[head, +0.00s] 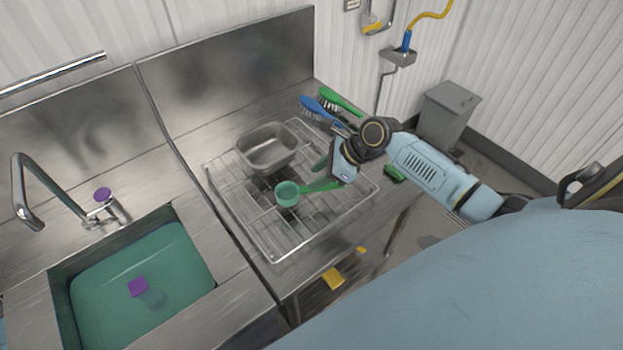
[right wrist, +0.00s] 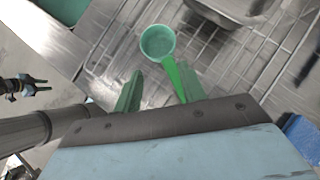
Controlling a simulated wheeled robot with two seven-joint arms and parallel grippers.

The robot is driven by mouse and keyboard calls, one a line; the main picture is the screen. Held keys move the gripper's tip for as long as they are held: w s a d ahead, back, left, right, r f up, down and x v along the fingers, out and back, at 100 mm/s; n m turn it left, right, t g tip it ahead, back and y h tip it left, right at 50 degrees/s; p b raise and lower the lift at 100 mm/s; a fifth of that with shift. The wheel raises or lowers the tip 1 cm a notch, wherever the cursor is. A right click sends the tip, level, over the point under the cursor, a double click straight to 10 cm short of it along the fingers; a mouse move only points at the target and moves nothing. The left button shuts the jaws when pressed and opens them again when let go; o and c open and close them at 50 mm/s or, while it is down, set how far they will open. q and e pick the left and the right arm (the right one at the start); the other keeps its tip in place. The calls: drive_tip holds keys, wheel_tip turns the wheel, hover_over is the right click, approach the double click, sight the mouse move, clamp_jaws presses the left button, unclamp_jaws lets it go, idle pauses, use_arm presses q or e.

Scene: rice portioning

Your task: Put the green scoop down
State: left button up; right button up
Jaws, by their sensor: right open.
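The green scoop (head: 287,194) rests on the wire rack (head: 274,257), its cup toward the left and its handle pointing right toward my right gripper (head: 324,165). In the right wrist view the scoop's cup (right wrist: 158,42) lies beyond the fingertips. Its handle runs back between the spread fingers of my right gripper (right wrist: 160,85), close to the right finger. The right gripper is open and not closed on the handle.
A metal pan (head: 268,148) stands on the rack behind the scoop. A blue brush (head: 318,110) and a green brush (head: 340,100) lie at the back right. The sink (head: 195,235) with green contents is left.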

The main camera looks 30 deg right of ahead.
drive_tip(key=v, duration=0.9)
